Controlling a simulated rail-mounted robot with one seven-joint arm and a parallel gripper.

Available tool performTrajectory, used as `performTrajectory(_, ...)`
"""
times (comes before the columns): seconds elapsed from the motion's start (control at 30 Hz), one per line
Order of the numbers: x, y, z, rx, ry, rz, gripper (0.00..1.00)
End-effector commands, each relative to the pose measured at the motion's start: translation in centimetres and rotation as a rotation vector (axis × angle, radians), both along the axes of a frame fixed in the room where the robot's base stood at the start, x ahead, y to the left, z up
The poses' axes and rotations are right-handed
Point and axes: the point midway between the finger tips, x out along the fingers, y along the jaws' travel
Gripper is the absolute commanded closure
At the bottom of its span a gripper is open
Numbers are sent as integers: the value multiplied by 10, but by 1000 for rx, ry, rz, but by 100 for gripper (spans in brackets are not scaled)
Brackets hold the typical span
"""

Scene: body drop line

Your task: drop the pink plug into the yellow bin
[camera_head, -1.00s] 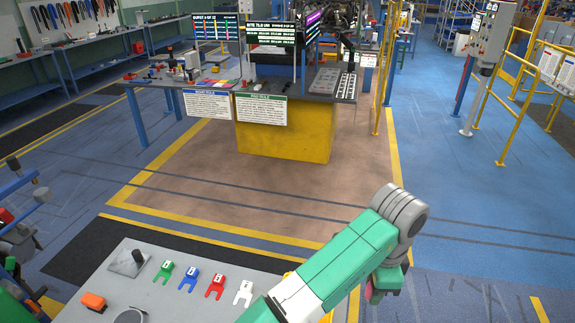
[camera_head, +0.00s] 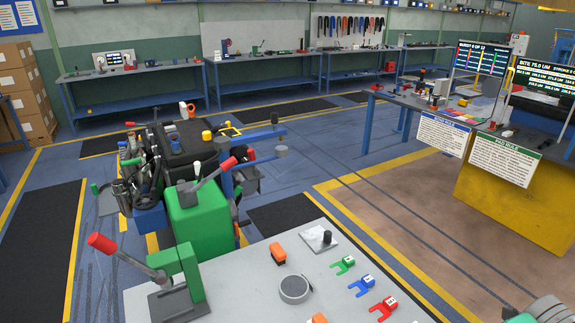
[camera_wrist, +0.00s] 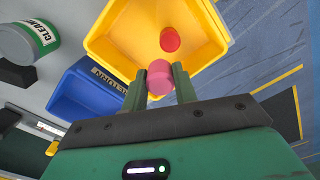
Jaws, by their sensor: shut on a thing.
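In the wrist view my gripper (camera_wrist: 158,84) is shut on the pink plug (camera_wrist: 159,73), which shows between the two green fingertips. The yellow bin (camera_wrist: 120,30) lies just beyond the fingertips, and the plug overlaps its near edge in the picture. I cannot tell how high the plug is above the bin. A red round piece (camera_wrist: 170,39) lies inside the yellow bin. The head view does not show the plug, the yellow bin or my gripper; only part of my arm shows at its bottom right.
A blue bin (camera_wrist: 85,95) with a label stands beside the yellow bin. A green and white canister (camera_wrist: 28,42) is at the upper left. In the head view a grey bench (camera_head: 235,275) carries a lever press (camera_head: 175,280) and several coloured forks.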

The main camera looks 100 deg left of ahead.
Motion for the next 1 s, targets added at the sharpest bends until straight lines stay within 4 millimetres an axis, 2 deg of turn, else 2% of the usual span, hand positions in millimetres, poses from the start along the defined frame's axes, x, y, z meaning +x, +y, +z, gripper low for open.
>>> performTrajectory(0.03, 0, 0, -15, 0, 0, 0, 100)
performTrajectory(0.2, 0, 0, -36, 1, 0, 0, 100)
performTrajectory(0.5, 0, 0, -37, 1, -1, 1, 100)
performTrajectory(0.53, 0, 0, -37, 1, -1, 1, 66)
performTrajectory(0.63, 0, 0, -37, 1, -1, 1, 46)
performTrajectory(0.9, 0, 0, -36, 0, 0, 1, 46)
performTrajectory(1.0, 0, 0, -23, 1, -2, 0, 46)
